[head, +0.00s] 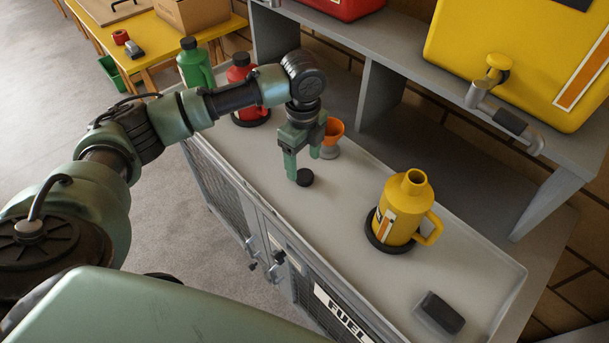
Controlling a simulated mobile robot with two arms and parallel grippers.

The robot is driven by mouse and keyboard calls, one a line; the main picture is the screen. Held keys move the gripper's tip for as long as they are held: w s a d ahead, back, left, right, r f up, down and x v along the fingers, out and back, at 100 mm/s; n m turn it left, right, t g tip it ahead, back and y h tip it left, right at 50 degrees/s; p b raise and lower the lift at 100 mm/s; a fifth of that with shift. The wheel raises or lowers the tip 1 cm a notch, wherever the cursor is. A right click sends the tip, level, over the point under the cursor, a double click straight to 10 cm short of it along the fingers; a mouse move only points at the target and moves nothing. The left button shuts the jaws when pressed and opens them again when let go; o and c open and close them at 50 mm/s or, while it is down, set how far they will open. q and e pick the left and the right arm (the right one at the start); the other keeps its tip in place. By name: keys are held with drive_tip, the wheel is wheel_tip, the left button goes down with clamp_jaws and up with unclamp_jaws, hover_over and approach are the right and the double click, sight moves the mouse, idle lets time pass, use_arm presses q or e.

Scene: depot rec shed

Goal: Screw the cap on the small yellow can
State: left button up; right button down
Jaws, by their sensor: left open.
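The small yellow can (401,210) stands upright on a black round base on the grey worktop, its neck open at the top. I cannot tell whether a finger touches the cap. My right gripper is not in view.
An orange funnel (333,131) stands just behind the left gripper. A red can (240,68) and a green bottle (195,66) are at the far left. A black block (442,312) lies near right. A large yellow tank (520,60) with a tap (497,68) sits on the shelf above.

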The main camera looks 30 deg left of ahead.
sight(306, 175)
use_arm(q)
drive_tip(key=f, duration=0.5)
drive_tip(key=shift+w+d, duration=0.2)
drive_tip(key=c, duration=1.4)
drive_tip(key=shift+r, duration=0.15)
wheel_tip(306, 175, up, 20)
